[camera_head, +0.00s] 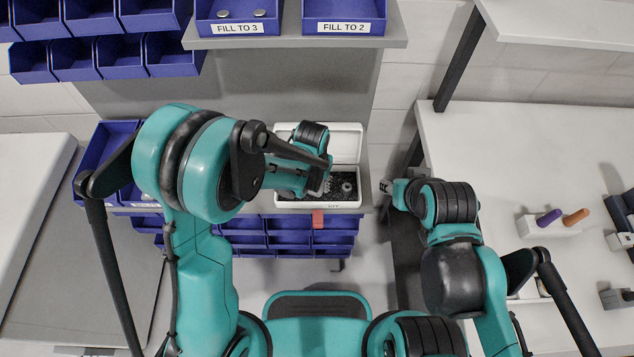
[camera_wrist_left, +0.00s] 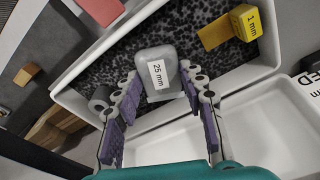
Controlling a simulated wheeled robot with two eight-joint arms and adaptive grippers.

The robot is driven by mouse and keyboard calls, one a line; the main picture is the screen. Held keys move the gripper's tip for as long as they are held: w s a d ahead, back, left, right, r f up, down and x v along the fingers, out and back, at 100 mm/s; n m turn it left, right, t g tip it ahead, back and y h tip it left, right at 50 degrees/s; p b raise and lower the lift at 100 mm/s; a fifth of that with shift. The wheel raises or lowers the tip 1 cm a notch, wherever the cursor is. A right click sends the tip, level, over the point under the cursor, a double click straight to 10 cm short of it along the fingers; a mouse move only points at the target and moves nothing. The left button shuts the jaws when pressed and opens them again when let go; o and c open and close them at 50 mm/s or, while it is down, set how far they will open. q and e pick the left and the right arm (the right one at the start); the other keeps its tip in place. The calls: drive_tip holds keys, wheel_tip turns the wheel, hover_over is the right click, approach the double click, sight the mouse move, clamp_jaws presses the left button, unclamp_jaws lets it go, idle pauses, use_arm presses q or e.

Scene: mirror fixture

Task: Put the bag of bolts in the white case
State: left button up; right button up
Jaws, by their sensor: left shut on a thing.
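The white case (camera_head: 287,203) stands open on the shelf in the head view, its lid (camera_head: 347,141) raised behind. Its dark, foam-like inside and white rim (camera_wrist_left: 258,71) show in the left wrist view. My left gripper (camera_wrist_left: 158,100) is shut on a pale grey, translucent bag (camera_wrist_left: 157,62) with a white "25 mm" label, between its purple-padded fingers. The bag appears over the case's dark inside; I cannot tell whether it touches the bottom. What is in the bag is not clear. My right gripper (camera_head: 387,187) is right of the case, small and empty-looking.
A yellow block (camera_wrist_left: 243,22) marked "1 mm" is at the case's far side. Blue bins (camera_head: 285,237) sit below, and two labelled blue bins (camera_head: 343,12) above. A white table (camera_head: 480,150) is at right.

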sight(315, 189)
use_arm(q)
drive_tip(key=shift+s, duration=0.1)
drive_tip(key=o, duration=0.7)
drive_tip(key=shift+f, duration=0.15)
drive_tip(key=o, duration=0.5)
drive_tip(key=shift+c, duration=0.2)
drive_tip(key=shift+r, duration=0.2)
drive_tip(key=shift+r, duration=0.35)
wheel_tip(315, 189, up, 11)
drive_tip(key=s+p, duration=0.1)
drive_tip(key=p, duration=0.3)
drive_tip(key=s+a+r+n+t, duration=0.2)
drive_tip(key=s+a+r, duration=0.3)
drive_tip(key=a, duration=0.4)
drive_tip(key=s+a+r+n+t, duration=0.2)
drive_tip(key=s+a+r+t, duration=0.2)
drive_tip(key=s+a+r, duration=0.2)
drive_tip(key=a, duration=0.2)
drive_tip(key=shift+a+r+y, duration=0.3)
drive_tip(key=shift+a+r, duration=0.05)
